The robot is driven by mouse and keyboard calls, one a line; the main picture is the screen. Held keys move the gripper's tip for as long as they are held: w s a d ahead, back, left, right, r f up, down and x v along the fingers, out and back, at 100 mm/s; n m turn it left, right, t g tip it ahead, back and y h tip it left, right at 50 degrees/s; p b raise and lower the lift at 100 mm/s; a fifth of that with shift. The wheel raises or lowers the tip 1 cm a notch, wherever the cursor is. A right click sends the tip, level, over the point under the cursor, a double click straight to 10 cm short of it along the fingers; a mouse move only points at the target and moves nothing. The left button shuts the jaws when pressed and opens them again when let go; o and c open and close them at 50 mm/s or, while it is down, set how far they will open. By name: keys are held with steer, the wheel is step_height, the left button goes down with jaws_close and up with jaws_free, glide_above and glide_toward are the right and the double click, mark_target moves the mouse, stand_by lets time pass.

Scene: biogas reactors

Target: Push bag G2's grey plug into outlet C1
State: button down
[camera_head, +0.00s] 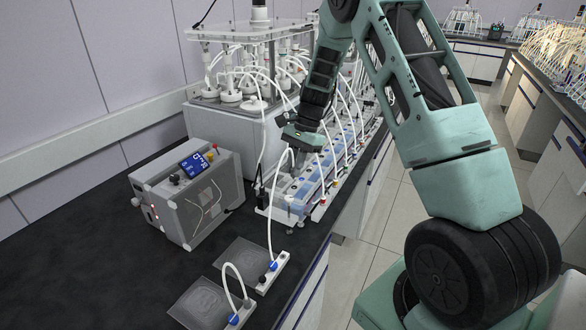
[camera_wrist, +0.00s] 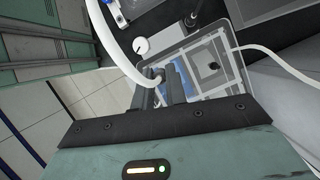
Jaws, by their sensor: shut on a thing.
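A clear flat gas bag (camera_head: 240,254) lies on the black bench. A white tube (camera_head: 271,205) arches from the blue fitting on its white block (camera_head: 270,270) up to my gripper (camera_head: 288,160). In the wrist view the fingers (camera_wrist: 168,88) are shut on the grey plug (camera_wrist: 158,74) at the tube's end, partly hidden by them. The plug is above the near end of the clear bath with blue liquid (camera_wrist: 200,70). A white round cap (camera_wrist: 141,45) shows beside the bath. I cannot read labels, so I cannot tell which outlet is C1.
A second bag (camera_head: 198,302) with a looped tube lies at the bench's front. A grey instrument box (camera_head: 190,195) with a blue display stands left of the bath. Bare bench lies left of the bags.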

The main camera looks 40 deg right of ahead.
mark_target(292, 188)
steer(key=shift+w+d, duration=0.45)
steer(key=shift+d, duration=0.05)
steer(key=shift+f, duration=0.1)
steer(key=shift+f+b, duration=0.7)
steer(key=shift+f, duration=0.7)
steer(key=shift+f+b, duration=0.3)
steer(key=shift+f, duration=0.85)
stand_by(1.4)
stand_by(0.4)
steer(key=c, duration=1.3)
jaws_free()
steer(key=shift+c, duration=0.2)
steer(key=shift+r, duration=0.1)
